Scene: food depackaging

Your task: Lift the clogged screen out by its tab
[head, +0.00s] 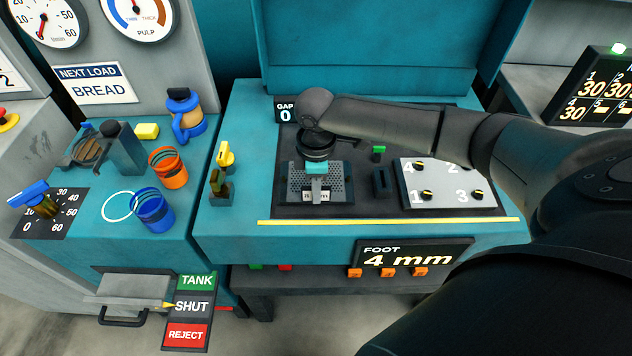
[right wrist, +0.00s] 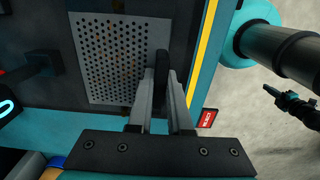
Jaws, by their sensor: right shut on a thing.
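The screen (head: 296,181) is a pale grey perforated plate on the dark panel of the teal bench. In the right wrist view the screen (right wrist: 103,60) fills the upper left, with faint brownish marks among its holes. Its dark upright tab (right wrist: 162,62) stands at its edge. My right gripper (head: 318,194) points down over the screen and hides part of it. In the right wrist view my right gripper (right wrist: 165,88) has its two fingers closed on the tab. I cannot tell whether the screen is raised. My left gripper is not in view.
A light plate with numbered knobs (head: 447,187) lies right of the screen, with a small dark block (head: 381,181) between them. A yellow strip (head: 390,221) runs along the front. Orange (head: 168,168) and blue (head: 154,208) cups stand left, near a yellow-handled tool (head: 224,156).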

